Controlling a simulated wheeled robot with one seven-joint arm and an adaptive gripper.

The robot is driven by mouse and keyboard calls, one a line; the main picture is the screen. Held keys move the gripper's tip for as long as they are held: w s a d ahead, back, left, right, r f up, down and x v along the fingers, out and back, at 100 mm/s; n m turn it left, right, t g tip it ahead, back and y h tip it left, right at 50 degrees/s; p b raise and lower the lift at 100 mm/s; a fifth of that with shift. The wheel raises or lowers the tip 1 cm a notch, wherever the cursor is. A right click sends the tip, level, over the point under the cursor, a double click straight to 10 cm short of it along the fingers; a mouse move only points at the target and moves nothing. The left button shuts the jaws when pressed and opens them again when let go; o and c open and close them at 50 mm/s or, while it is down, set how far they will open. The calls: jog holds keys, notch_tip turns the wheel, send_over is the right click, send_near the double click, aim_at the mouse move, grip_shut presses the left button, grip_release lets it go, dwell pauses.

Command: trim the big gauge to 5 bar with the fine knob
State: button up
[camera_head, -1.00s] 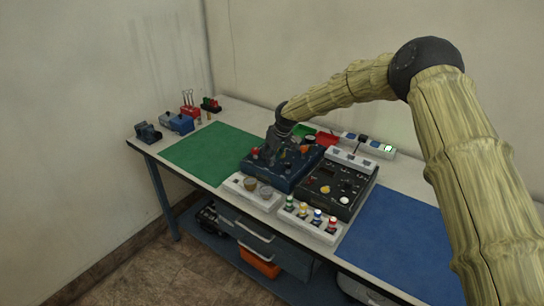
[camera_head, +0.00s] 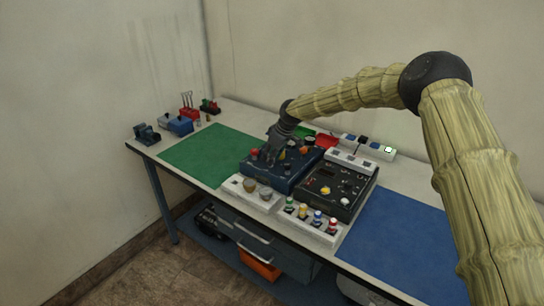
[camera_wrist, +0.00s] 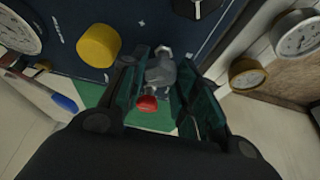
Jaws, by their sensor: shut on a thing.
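The dark blue panel (camera_head: 285,181) sits mid-table, and its face fills the top of the wrist view (camera_wrist: 140,25). My gripper (camera_head: 270,158) is low over the panel's left part. In the wrist view my gripper (camera_wrist: 167,62) has its two fingers on either side of a grey knob (camera_wrist: 162,72), shut on it. I cannot confirm that this is the fine knob. A large white dial (camera_wrist: 14,32), probably the big gauge, is cut off at the left edge; its reading is not legible. A yellow knob (camera_wrist: 98,45) stands left of the fingers.
A red part (camera_wrist: 147,103) shows between the fingers. Silver-rimmed (camera_wrist: 298,36) and yellow-rimmed (camera_wrist: 246,74) small gauges are to the right. A black panel (camera_head: 338,192) and a white strip of coloured knobs (camera_head: 308,226) stand beside the blue panel. Green (camera_head: 212,153) and blue (camera_head: 395,235) mats are clear.

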jog(key=o, duration=1)
jog(key=shift+r, duration=0.1)
jog(key=v, duration=1.1)
jog(key=shift+s+d+r, duration=0.1)
jog(key=shift+d+r, duration=0.05)
jog(key=shift+r, duration=0.2)
